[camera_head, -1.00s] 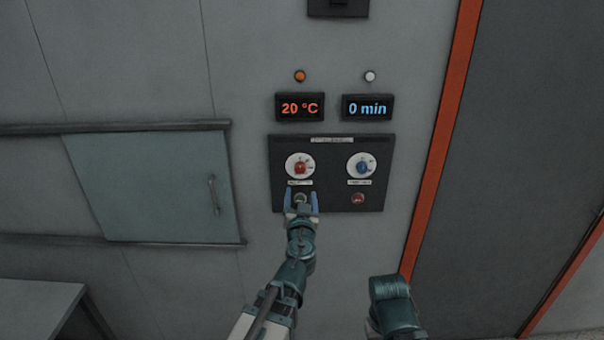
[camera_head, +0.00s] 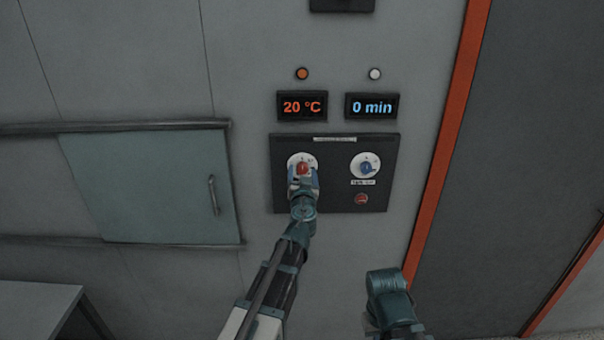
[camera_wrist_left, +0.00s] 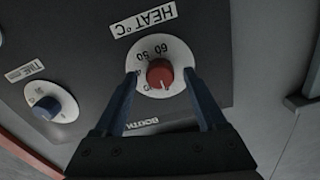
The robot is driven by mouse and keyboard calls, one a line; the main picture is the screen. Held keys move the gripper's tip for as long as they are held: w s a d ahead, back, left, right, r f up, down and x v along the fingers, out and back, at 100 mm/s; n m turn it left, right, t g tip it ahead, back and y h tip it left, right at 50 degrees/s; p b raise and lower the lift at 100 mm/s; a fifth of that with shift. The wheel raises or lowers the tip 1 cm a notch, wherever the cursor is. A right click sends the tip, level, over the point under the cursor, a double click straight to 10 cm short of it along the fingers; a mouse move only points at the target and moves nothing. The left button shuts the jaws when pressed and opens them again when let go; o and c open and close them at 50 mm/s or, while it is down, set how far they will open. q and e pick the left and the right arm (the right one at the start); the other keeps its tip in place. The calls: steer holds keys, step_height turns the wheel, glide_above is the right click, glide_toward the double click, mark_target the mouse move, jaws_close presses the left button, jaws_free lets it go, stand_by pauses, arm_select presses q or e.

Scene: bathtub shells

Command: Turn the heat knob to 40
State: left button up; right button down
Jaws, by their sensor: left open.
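The red heat knob (camera_head: 302,168) sits on a white dial at the left of the black control panel (camera_head: 330,142). In the left wrist view the red knob (camera_wrist_left: 160,74) shows upside down, with the HEAT °C label and the marks 50 and 60 readable. The temperature display (camera_head: 302,106) reads 20 °C. My left gripper (camera_head: 303,172) is at the knob; in the left wrist view its blue fingers (camera_wrist_left: 159,85) are open, one on each side of the knob. Whether they touch it I cannot tell. My right arm shows at the lower right; its gripper is not visible.
A blue time knob (camera_head: 367,167) is on the panel's right, with a red button (camera_head: 361,199) below it. The time display (camera_head: 371,107) reads 0 min. A sliding door (camera_head: 150,185) is at left. An orange post (camera_head: 445,150) stands at right.

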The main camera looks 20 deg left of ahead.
arm_select(q)
jaws_close()
steer(key=shift+m, duration=0.3)
steer(key=m, duration=0.4)
steer(key=shift+m, duration=0.3)
steer(key=m, duration=0.4)
steer(key=shift+m, duration=0.3)
steer(key=m, duration=0.5)
steer(key=shift+s+m, duration=0.1)
steer(key=shift+m, duration=2.3)
